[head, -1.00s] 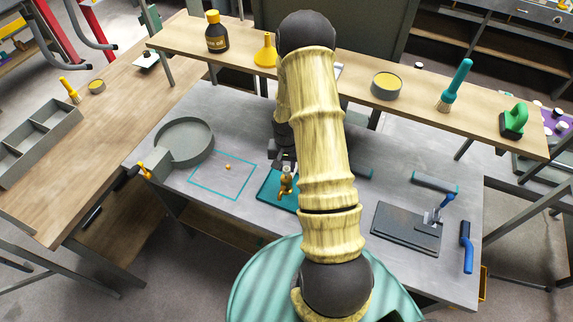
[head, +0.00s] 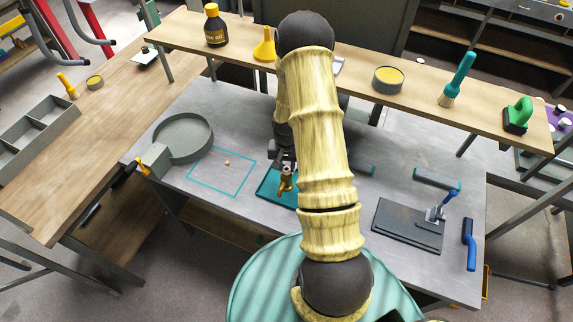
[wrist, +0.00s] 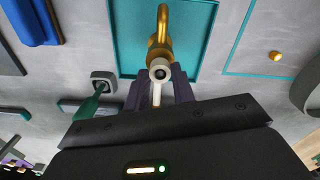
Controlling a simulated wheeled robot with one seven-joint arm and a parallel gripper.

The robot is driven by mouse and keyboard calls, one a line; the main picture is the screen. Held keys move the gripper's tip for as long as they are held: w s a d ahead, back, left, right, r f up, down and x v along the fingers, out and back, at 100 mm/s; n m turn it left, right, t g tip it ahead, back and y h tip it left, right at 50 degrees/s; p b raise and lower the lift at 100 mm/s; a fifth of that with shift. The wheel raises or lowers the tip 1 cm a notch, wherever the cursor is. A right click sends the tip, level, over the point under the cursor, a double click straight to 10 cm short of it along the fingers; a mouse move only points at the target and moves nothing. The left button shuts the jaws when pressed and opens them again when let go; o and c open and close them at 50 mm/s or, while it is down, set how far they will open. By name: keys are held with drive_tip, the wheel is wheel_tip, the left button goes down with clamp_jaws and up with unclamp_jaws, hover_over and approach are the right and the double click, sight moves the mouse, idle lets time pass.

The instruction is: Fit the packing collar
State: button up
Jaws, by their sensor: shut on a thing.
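A brass tap (wrist: 160,45) with a curved spout stands on the teal tray (wrist: 122,30) in the wrist view. It also shows just left of my arm in the head view (head: 286,182). My gripper (wrist: 159,85) has its dark fingers shut on a pale piece, which I take to be the packing collar (wrist: 160,70). Its round end has a dark hole and a narrow pale strip runs back between the fingers. The ring lines up with the tap's near end. Whether it touches or sits around the tap, I cannot tell. My arm hides part of the tray in the head view.
A small brass knob (wrist: 275,56) lies inside a teal outline beside the tray. A green-handled tool (wrist: 92,105) is near my gripper. A round grey pan (head: 183,138), a dark plate with a clamp (head: 407,226) and a blue handle (head: 469,243) flank the work area.

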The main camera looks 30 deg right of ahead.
drive_tip(key=shift+f+b, duration=0.35)
drive_tip(key=shift+f, duration=0.15)
drive_tip(key=o, duration=1.1)
drive_tip(key=shift+c, duration=0.2)
drive_tip(key=shift+r, duration=0.1)
wheel_tip(320, 180, up, 17)
drive_tip(key=b, duration=0.4)
drive_tip(key=shift+a+r, duration=0.1)
